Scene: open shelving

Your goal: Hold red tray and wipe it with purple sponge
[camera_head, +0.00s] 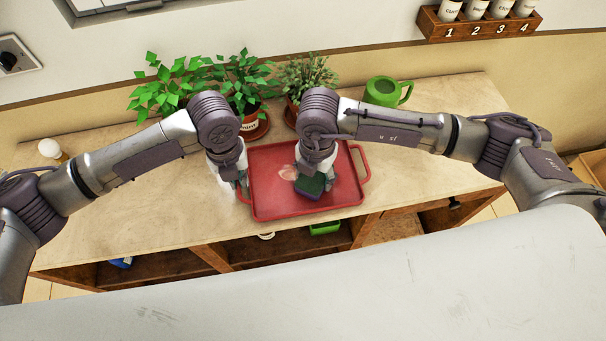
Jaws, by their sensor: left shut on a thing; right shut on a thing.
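The red tray (287,208) lies on the wooden shelf top, with a pale smear (287,172) on its surface. My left gripper (242,185) is shut on the tray's left side, near its handle. My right gripper (314,178) is over the middle of the tray and shut on the sponge (311,187), which looks dark purple and green. The sponge is low at the tray's surface, right of the smear; whether it touches cannot be told. The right gripper hides part of the sponge and tray.
Potted plants (250,85) and a green mug (386,92) stand behind the tray. A small round-topped thing (50,149) is at the far left. A wooden rack (476,24) with numbered jars hangs on the wall. The shelf top is clear left and right of the tray.

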